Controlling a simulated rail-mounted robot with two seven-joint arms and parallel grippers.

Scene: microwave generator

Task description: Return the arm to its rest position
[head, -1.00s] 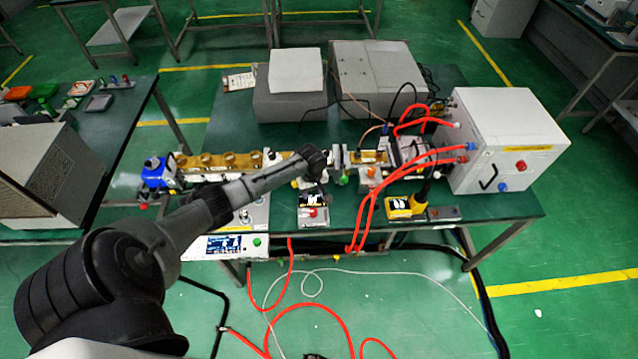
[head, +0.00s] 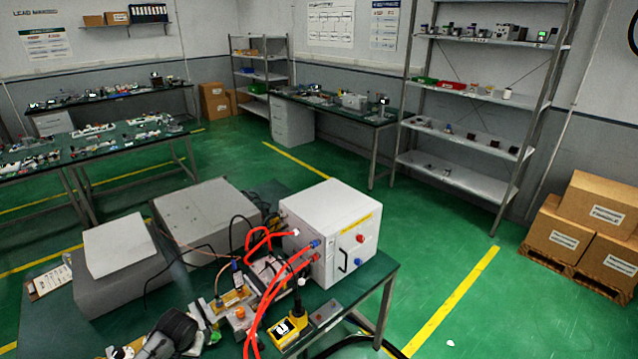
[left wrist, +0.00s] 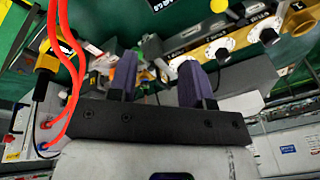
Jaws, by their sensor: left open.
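In the left wrist view my left gripper (left wrist: 158,72) has its two dark purple fingers standing apart, with nothing held between them. It hangs over the equipment bench (head: 378,272), with red cables and brass-coloured parts with round ports behind the fingers. In the head view the end of my left arm (head: 175,328) shows only at the bottom edge, over the near part of the bench. Its fingertips are not clear there. My right gripper is in neither view.
A white box with red cables (head: 334,230) stands at the bench's right end. Two grey units, one flat-topped (head: 122,245) and one wider (head: 205,215), stand behind. A yellow meter (head: 287,331) lies near the front. Shelving (head: 470,178) and cartons (head: 590,215) stand beyond open green floor.

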